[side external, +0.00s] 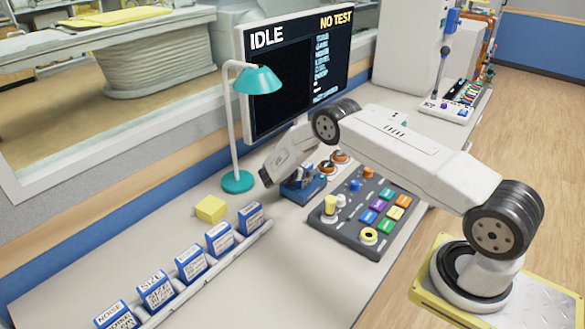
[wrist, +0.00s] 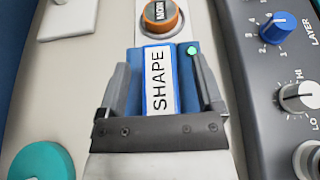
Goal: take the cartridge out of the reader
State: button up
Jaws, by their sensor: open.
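The cartridge (wrist: 158,80), white-faced with a blue edge and labelled SHAPE, sits in the blue reader (wrist: 186,92), which has a lit green light on its right side. My gripper (wrist: 158,68) is open, with one finger on each side of the cartridge. I cannot tell whether the fingers touch it. In the side view the reader (side external: 303,192) stands on the desk below the monitor, with my gripper (side external: 284,186) down at it. My gripper and wrist hide most of the cartridge there.
A rack (side external: 215,268) holds several blue-and-white cartridges at the front left. A yellow block (side external: 211,208) and a teal lamp (side external: 238,181) stand nearby. A dark control panel (side external: 362,213) lies right of the reader. The monitor (side external: 295,75) reads IDLE, NO TEST.

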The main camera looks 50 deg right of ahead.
grip_shut()
jog(key=shift+r, duration=0.15)
jog(key=shift+r, duration=0.75)
jog(key=s+a+r, duration=0.5)
jog(key=s+r, duration=0.6)
jog(key=s, duration=0.2)
jog(key=shift+r, duration=0.1)
dwell(0.5)
